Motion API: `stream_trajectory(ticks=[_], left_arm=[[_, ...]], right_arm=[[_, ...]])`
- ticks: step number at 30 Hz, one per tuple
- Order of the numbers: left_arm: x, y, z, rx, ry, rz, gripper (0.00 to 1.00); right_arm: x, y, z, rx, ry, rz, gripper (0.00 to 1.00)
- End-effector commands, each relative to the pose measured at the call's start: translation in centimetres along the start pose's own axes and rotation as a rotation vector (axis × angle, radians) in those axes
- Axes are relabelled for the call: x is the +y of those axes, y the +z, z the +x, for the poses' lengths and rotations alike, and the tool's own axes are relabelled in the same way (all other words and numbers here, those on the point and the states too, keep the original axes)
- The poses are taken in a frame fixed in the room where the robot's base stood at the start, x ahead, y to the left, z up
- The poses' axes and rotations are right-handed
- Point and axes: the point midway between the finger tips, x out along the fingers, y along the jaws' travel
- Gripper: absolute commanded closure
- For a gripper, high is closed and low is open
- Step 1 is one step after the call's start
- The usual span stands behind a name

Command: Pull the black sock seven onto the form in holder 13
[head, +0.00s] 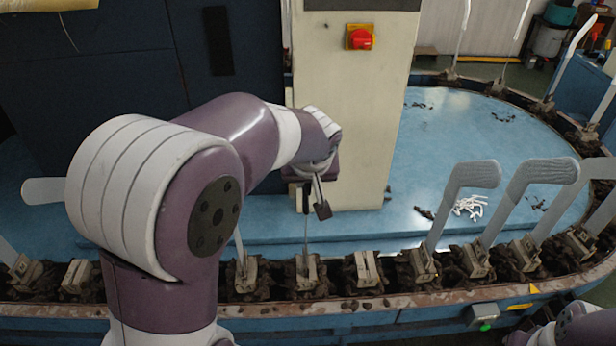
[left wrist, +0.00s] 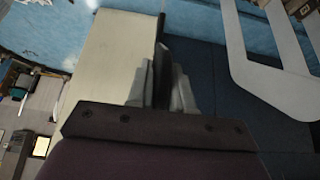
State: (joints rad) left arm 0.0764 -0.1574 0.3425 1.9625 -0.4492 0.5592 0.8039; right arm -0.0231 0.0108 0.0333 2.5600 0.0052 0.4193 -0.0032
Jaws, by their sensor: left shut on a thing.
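My left gripper (head: 314,197) is in front of the cream column, above the near rim of the oval line. A narrow black piece (head: 306,197), seemingly the black sock, hangs at its fingers. In the left wrist view my left gripper (left wrist: 162,85) is shut on a thin dark strip (left wrist: 161,28) that sticks out past the fingertips. A thin form (head: 306,232), seen nearly edge-on, stands upright below the gripper in a holder (head: 306,272). I cannot read the holder's number or tell whether the sock touches the form. My right gripper is out of view.
Another form (head: 44,191) shows at the left behind my arm. An empty-looking holder (head: 367,268) is right of the form. White pieces (head: 470,207) lie on the blue top.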

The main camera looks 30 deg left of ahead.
Motion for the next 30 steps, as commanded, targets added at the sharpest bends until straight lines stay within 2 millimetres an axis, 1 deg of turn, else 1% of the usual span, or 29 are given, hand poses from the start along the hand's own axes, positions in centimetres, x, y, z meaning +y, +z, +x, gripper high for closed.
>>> stream_trajectory(ticks=[5,6,8,9,16,19,20,23,27,30], left_arm=[[0.0,0.3,0.5,0.0,0.0,0.0,0.97],[0.0,0.2,0.4,0.0,0.0,0.0,0.73],[0.0,0.2,0.4,0.0,0.0,0.0,0.54],[0.0,0.2,0.4,0.0,0.0,0.0,0.5],[0.0,0.2,0.4,0.0,0.0,0.0,0.5],[0.0,0.1,-0.3,0.003,0.001,0.0,0.5],[0.0,0.1,-0.8,0.004,0.001,-0.001,0.5],[0.1,0.1,-3.1,0.006,0.003,0.0,0.5],[0.1,0.1,-7.1,0.006,0.004,0.001,0.5],[0.1,0.2,-9.5,0.004,0.003,0.0,0.5]], right_arm=[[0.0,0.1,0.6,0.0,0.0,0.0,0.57],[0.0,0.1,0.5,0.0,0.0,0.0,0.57],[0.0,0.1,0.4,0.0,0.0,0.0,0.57],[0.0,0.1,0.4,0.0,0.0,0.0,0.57],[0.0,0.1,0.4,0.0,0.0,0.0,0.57],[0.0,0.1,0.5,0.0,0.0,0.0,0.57],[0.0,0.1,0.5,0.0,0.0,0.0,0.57],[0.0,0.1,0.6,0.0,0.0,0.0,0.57],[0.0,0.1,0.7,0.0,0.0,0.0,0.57],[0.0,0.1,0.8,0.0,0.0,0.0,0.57]])
